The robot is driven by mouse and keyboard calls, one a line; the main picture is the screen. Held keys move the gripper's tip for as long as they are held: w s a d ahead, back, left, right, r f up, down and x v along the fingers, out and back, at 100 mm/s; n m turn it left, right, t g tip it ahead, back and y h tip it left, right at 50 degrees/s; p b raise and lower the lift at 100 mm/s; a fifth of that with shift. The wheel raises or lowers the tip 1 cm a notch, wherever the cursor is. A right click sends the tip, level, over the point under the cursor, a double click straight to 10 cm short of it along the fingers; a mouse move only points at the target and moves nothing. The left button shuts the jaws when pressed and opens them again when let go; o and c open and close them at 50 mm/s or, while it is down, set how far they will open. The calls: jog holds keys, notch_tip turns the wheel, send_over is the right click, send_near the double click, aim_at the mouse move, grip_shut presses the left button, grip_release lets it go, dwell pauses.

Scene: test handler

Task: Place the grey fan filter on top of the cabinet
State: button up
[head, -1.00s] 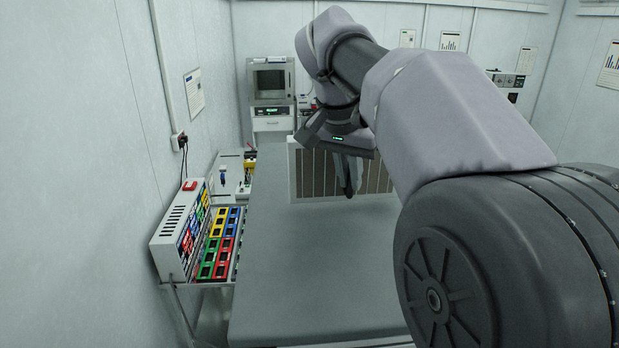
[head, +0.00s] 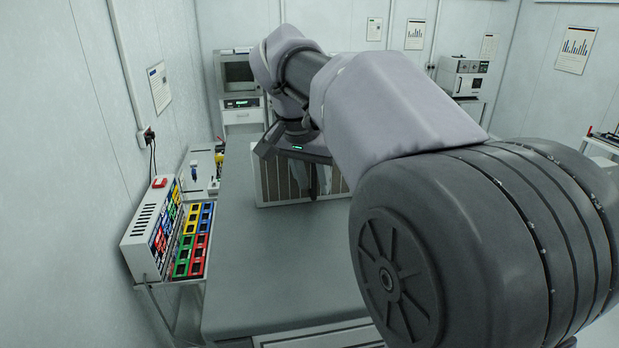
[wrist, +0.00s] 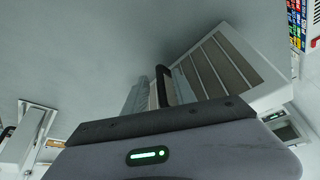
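The fan filter (head: 270,182), a pale-framed panel with grey-brown slats, appears upright over the far part of a grey-topped bench (head: 275,260). I cannot tell whether its lower edge touches the top. My gripper (head: 318,182) points down, and its dark fingers overlap the panel's face in the head view. In the wrist view the filter (wrist: 222,68) lies at the right of the fingers (wrist: 158,92), very close to them. Whether the fingers grip its frame is unclear. A white cabinet (head: 243,116) with a drawer stands at the back wall; which cabinet the task names is unclear.
A white control box (head: 145,235) and coloured bins (head: 195,240) flank the bench's left side. A boxy instrument (head: 238,72) sits on the back cabinet, and another (head: 463,76) stands at back right. The bench's near part is clear.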

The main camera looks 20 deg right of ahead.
jog(key=p+v, duration=0.2)
jog(key=v, duration=1)
jog(key=shift+p, duration=0.3)
jog(key=shift+r, duration=0.1)
